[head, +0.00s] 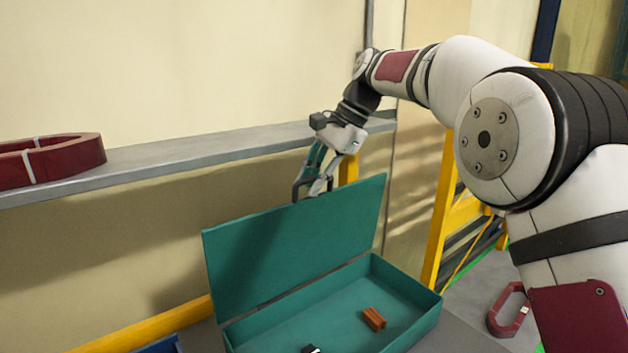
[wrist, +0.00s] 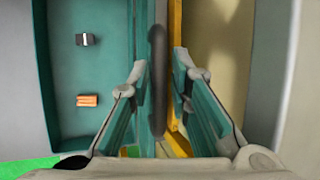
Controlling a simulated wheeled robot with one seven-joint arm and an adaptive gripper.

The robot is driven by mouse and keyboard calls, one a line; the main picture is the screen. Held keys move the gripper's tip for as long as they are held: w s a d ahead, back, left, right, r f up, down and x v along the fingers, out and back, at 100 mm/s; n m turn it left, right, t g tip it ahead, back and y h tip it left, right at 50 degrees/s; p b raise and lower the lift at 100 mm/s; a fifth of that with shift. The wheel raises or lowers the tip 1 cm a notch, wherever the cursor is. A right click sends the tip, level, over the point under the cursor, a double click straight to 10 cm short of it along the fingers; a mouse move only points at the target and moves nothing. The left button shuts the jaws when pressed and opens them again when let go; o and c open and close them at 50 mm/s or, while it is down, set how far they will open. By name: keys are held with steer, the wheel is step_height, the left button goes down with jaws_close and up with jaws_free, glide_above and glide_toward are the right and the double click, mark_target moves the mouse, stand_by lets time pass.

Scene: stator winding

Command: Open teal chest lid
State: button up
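The teal chest (head: 400,328) stands at the lower middle of the head view with its lid (head: 300,240) raised, leaning slightly back from upright. A dark handle (head: 297,190) sits at the lid's top edge. My gripper (head: 316,180) is at that edge, by the handle. In the wrist view my gripper (wrist: 160,75) has its fingers apart, one on each side of the dark handle (wrist: 158,95), with gaps showing. The open chest (wrist: 52,110) shows to the left there. The head view does not show the fingertips clearly.
Inside the chest lie an orange-brown block (head: 374,319) and a small black-and-silver piece (head: 311,349). A grey shelf (head: 200,152) runs along the wall behind, with a dark red ring-shaped part (head: 60,160) on it. A yellow frame (head: 438,210) stands to the right.

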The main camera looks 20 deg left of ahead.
stand_by(0.3)
steer(key=shift+v, duration=3.75)
steer(key=s+d+r+n+t+h, duration=0.1)
steer(key=s+d+r+t, duration=0.1)
steer(key=s+d, duration=0.6)
steer(key=s+d+r+n+t+h, duration=0.2)
steer(key=s+d, duration=0.3)
steer(key=d, duration=0.6)
steer(key=s+d+f+n+t+h, duration=0.1)
steer(key=s+d+f, duration=0.3)
steer(key=s, duration=0.3)
steer(key=s+d+f+n+h, duration=0.1)
steer(key=s+d+f, duration=0.4)
steer(key=s+f, duration=0.1)
steer(key=s+d+f+n+t, duration=0.1)
steer(key=s+d+f, duration=0.3)
steer(key=s, duration=0.4)
steer(key=shift+s+d+f+n+t+h, duration=0.3)
steer(key=shift+d+f+n+h, duration=0.1)
steer(key=shift+f, duration=0.25)
